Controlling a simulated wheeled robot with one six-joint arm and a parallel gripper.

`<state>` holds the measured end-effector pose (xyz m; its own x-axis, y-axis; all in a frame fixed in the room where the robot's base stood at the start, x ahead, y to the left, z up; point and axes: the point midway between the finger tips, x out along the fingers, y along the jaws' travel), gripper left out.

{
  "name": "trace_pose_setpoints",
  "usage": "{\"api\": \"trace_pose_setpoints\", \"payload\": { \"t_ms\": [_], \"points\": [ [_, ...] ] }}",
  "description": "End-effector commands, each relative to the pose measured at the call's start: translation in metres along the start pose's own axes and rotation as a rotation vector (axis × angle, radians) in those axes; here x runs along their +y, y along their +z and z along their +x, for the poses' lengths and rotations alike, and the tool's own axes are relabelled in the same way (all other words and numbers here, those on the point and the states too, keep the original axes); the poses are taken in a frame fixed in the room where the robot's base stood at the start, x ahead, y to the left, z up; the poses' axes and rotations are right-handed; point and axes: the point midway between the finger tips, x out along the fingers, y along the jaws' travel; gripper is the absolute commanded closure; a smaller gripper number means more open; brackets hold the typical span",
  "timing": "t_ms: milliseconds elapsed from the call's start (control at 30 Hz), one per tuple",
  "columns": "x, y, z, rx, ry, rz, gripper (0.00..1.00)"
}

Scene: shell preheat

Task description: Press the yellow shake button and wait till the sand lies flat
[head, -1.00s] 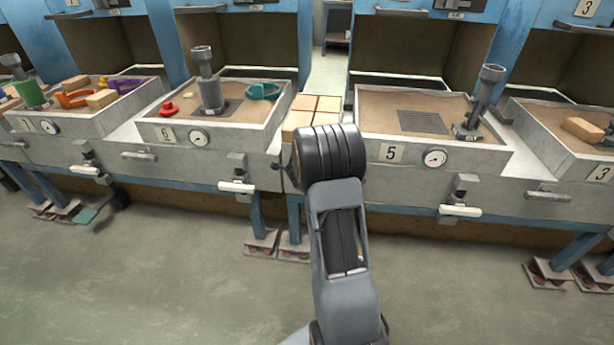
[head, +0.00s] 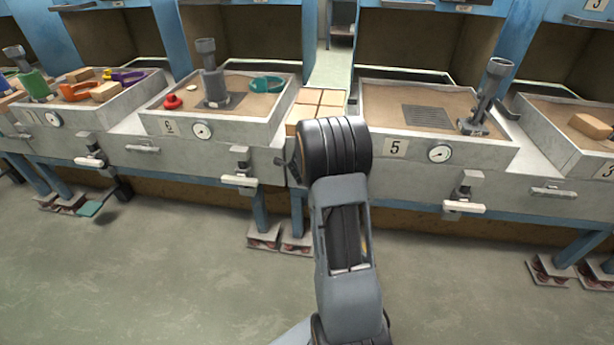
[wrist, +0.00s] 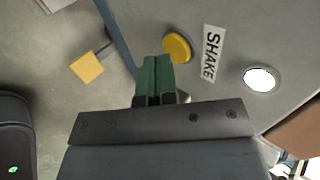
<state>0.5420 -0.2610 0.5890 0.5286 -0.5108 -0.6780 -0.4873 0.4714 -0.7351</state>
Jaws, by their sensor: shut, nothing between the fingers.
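In the wrist view the yellow round button (wrist: 177,47) sits on a grey panel beside a white SHAKE label (wrist: 212,53). My gripper (wrist: 155,66) is shut and empty, with its green fingertips close to the button, just below and left of it in the picture. I cannot tell whether they touch it. In the head view my own arm hides the gripper and the button. Sand fills tray 5 (head: 367,98), which holds a dark grate and a grey post, and tray 6 (head: 286,108). The fine state of the sand is too small to tell.
Tan blocks (head: 320,99) stand between trays 5 and 6. White-handled levers (head: 464,206) stick out of the bench front.

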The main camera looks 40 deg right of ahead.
Motion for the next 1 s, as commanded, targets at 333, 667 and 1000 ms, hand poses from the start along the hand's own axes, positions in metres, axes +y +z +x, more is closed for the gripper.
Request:
{"api": "trace_pose_setpoints", "payload": {
  "t_ms": [333, 667, 1000],
  "points": [
    [0.005, 0.004, -0.071, -0.004, 0.004, -0.002, 1.00],
    [0.008, 0.003, -0.105, -0.003, 0.007, -0.001, 1.00],
    [0.009, 0.003, -0.108, -0.002, 0.007, -0.001, 1.00]
  ]
}}
